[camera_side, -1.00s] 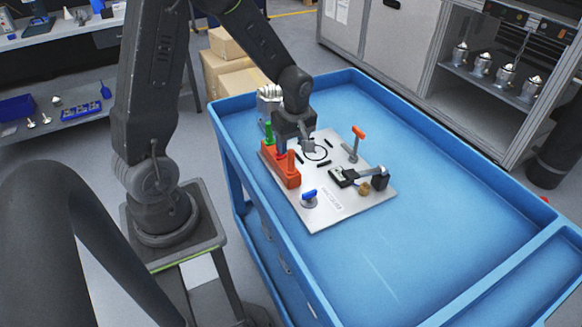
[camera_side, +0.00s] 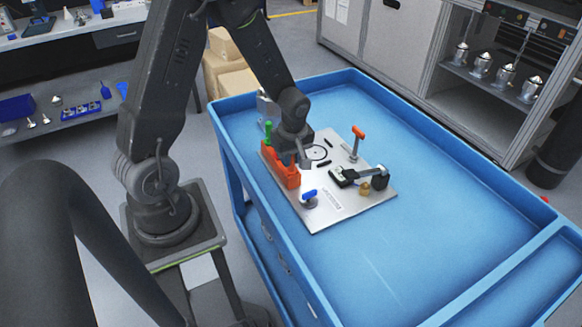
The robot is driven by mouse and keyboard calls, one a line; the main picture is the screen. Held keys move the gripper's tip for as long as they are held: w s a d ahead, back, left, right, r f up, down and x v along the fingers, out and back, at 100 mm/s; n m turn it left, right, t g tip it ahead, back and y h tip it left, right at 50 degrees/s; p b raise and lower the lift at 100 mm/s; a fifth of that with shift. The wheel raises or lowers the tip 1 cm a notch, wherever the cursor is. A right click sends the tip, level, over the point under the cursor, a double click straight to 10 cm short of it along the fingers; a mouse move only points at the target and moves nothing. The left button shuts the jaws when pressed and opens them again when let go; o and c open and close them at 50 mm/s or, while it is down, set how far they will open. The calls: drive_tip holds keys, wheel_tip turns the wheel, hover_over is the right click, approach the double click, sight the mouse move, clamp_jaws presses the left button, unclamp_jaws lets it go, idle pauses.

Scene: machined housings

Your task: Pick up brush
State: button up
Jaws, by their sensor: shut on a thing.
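The orange holder (camera_side: 285,174) stands along the left edge of a light metal plate (camera_side: 340,205). A green handle (camera_side: 268,130) sticks up at its far end. My gripper (camera_side: 302,160) is low over the near half of the holder, shut on the brush there. My gripper hides most of this brush, so I cannot tell whether it is still seated in the holder.
The blue cart top (camera_side: 450,220) is clear to the right.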

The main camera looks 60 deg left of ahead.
clamp_jaws()
drive_tip(key=shift+r, duration=0.15)
